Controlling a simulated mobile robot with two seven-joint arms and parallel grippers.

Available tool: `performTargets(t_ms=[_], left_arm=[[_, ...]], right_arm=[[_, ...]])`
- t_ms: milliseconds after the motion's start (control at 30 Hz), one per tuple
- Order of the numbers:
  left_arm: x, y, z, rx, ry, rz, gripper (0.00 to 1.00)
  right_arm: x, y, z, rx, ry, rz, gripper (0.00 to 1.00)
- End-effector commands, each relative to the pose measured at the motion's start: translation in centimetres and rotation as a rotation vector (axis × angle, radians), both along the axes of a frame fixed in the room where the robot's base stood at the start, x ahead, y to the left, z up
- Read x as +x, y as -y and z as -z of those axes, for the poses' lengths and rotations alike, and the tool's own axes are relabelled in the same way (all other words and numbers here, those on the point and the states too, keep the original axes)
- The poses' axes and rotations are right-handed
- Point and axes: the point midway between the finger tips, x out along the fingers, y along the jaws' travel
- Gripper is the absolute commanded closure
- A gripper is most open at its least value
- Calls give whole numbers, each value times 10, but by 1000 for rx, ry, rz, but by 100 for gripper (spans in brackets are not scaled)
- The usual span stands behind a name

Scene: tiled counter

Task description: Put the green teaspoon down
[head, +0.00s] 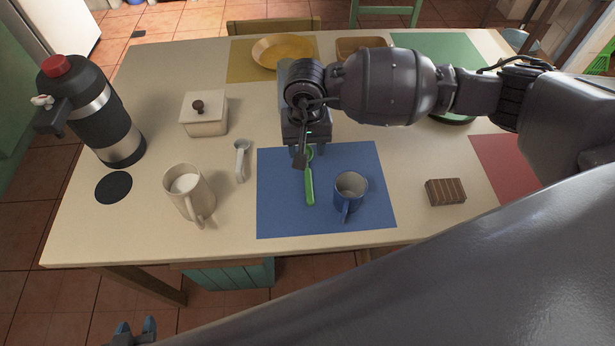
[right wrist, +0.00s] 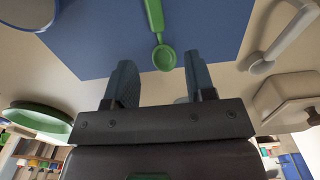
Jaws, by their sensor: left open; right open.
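The green teaspoon (head: 309,189) appears to lie on the blue mat (head: 279,215), left of the blue mug (head: 350,186). Its handle points toward the near edge of the table. My right gripper (head: 303,155) is above the bowl end of the spoon, which it partly hides in the head view. In the right wrist view the gripper (right wrist: 160,78) is open, and the green teaspoon (right wrist: 164,58) shows between and beyond the fingertips, not clasped. My left gripper (head: 136,328) is open and empty, low at the bottom left, off the table.
A cream mug (head: 188,192), a grey-white spoon (head: 240,160), a lidded box (head: 203,114) and a black flask (head: 95,112) stand to the left. A brown striped block (head: 445,192) lies right of the mat.

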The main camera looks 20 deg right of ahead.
Motion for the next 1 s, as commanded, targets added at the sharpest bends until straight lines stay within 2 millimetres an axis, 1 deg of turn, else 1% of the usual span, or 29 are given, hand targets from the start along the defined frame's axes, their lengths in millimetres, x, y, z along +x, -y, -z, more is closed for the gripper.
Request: performTargets(t_ms=[33, 67, 267, 367, 600, 700, 867, 900, 967, 1000], left_arm=[[-2, 0, 3, 0, -6, -1, 57], [-2, 0, 4, 1, -8, -1, 57], [-4, 0, 5, 0, -12, -2, 57], [-4, 0, 6, 0, -13, -2, 57], [-4, 1, 10, -3, -15, -3, 57], [0, 2, 9, -5, -9, -3, 57], [4, 3, 5, -7, 2, -1, 57], [4, 3, 5, -7, 2, -1, 57], [4, 3, 5, -7, 2, -1, 57], [4, 3, 5, -7, 1, -1, 57]], right_arm=[[-1, 0, 10, 1, -4, 1, 50], [-1, 0, 13, 1, -3, 1, 50], [-1, 0, 23, 0, -1, 0, 50], [-2, 0, 33, 0, -3, -1, 50], [-2, 1, 65, 1, -3, 0, 50], [-2, 1, 70, 0, -1, 0, 50], [-2, 1, 69, 0, 1, 0, 50], [-2, 1, 69, 0, 1, 0, 52], [-2, 1, 69, 0, 1, -1, 61], [-2, 1, 69, 0, 1, -1, 67]])
